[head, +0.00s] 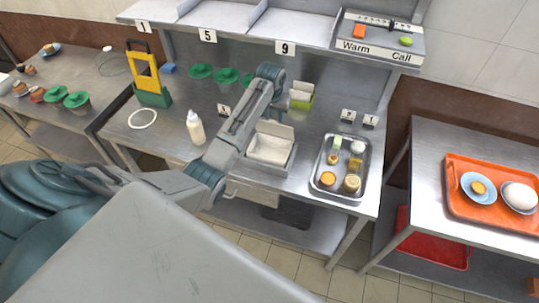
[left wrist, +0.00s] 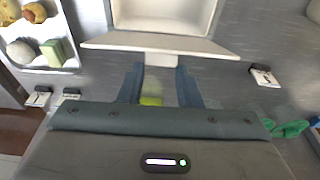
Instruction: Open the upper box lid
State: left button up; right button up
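A white box (head: 268,149) stands on the middle of the steel table, open at the top. Its lid (head: 275,129) stands raised at the far edge. In the left wrist view the box's hollow (left wrist: 165,12) shows at the top, with the lid (left wrist: 120,42) and a small tab below it. My left gripper (left wrist: 160,68) is open, its two fingers apart on either side of the tab; I cannot tell whether they touch it. In the head view my arm hides most of this gripper. My right gripper is not in view.
A metal tray (head: 318,186) with several food items lies right of the box. A cream bottle (head: 195,128) and a yellow-green grater-like object (head: 147,78) stand left. Green lidded bowls (head: 200,71) are behind. A shelf (head: 300,27) runs above the table's back.

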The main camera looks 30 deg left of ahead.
pick_arm(q)
jog(key=shift+w+a, duration=0.1)
jog(key=shift+w, duration=0.65)
jog(key=shift+w+a+f+b, duration=0.1)
jog(key=shift+w+a+b, duration=0.2)
jog(key=shift+w, duration=0.5)
jog(key=shift+w+a+f+b, duration=0.15)
jog(key=shift+w+b, duration=0.15)
jog(key=shift+w, duration=0.45)
jog(key=shift+w+r, duration=0.1)
jog(key=shift+w, duration=0.05)
jog(key=shift+c, duration=0.2)
grip_shut()
jog(key=o, duration=0.5)
grip_release()
